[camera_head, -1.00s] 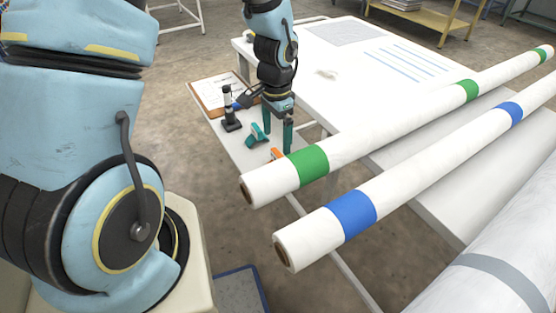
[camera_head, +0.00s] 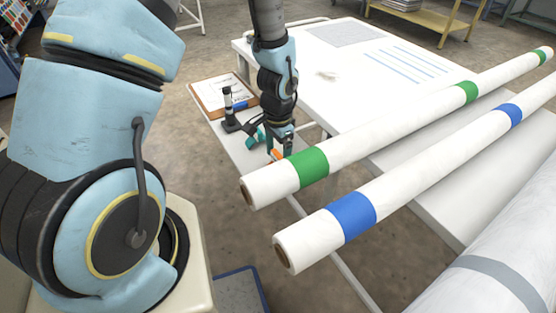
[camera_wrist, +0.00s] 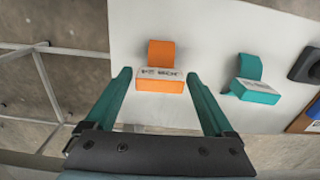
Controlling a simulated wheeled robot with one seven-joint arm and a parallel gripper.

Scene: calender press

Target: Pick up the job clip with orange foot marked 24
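The job clip with the orange foot (camera_wrist: 160,78) lies on the white side table, near its edge. It has a pale label on its front; the marking is too small to read for sure. In the head view only a bit of its orange (camera_head: 276,155) shows, beside the green-banded roll. My gripper (camera_wrist: 159,78) is open, its two teal fingers apart, pointing towards the orange clip, with nothing held. In the head view my gripper (camera_head: 281,152) is low over the table edge. A second clip with a teal foot (camera_wrist: 252,82) lies to the right in the wrist view.
A black stand (camera_head: 230,112) and a clipboard (camera_head: 207,98) are farther along the side table (camera_head: 229,142). Two long white rolls, one with green bands (camera_head: 270,183) and one with blue (camera_head: 318,238), jut out close to my gripper.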

